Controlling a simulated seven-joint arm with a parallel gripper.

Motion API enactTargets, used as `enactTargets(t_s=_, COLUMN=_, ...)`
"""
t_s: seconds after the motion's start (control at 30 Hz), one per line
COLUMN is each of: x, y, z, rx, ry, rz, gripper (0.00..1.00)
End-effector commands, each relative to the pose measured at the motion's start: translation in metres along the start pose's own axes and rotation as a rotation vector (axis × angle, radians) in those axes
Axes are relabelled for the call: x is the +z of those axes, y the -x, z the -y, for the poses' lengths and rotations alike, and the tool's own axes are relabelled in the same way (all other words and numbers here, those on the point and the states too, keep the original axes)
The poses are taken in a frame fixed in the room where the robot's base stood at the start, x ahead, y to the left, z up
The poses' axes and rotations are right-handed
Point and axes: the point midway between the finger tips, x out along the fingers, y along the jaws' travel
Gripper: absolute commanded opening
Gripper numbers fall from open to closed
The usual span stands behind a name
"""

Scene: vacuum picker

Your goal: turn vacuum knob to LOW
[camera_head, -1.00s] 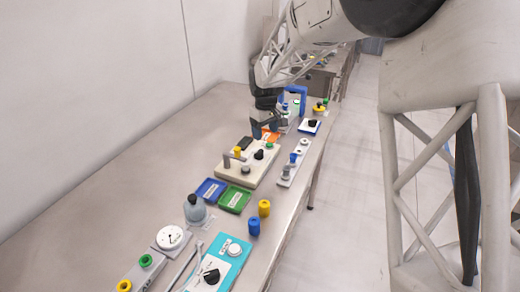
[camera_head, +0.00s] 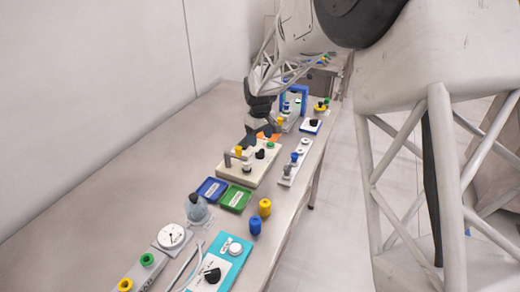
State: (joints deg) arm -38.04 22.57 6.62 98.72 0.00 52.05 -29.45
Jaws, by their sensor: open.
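A teal panel (camera_head: 226,262) lies near the front of the bench, at the bottom of the view. It carries a black pointer knob (camera_head: 212,274) with a white mark and a round white button (camera_head: 235,249). The lettering is too small to read, so I cannot tell which setting the knob points to, nor for certain that it is the vacuum knob. My gripper (camera_head: 261,138) is open and empty, pointing down at the far part of the bench. It is well away from the teal panel, just behind the cream block with knobs (camera_head: 250,164).
A white dial gauge (camera_head: 171,236) and a grey bottle (camera_head: 196,209) stand left of the teal panel. Blue (camera_head: 211,190) and green (camera_head: 235,198) trays, and yellow (camera_head: 265,207) and blue (camera_head: 255,225) cylinders, lie beyond it. The bench's left side is clear.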

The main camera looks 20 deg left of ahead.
Motion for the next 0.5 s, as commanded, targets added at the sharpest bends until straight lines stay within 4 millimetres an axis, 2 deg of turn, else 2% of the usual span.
enactTargets(t_s=0.3, x=0.000, y=-0.039, z=0.000, rx=-0.001, ry=0.000, rz=0.002, gripper=0.68)
enactTargets(t_s=0.5, x=0.000, y=-0.053, z=0.000, rx=-0.001, ry=0.000, rz=0.001, gripper=0.68)
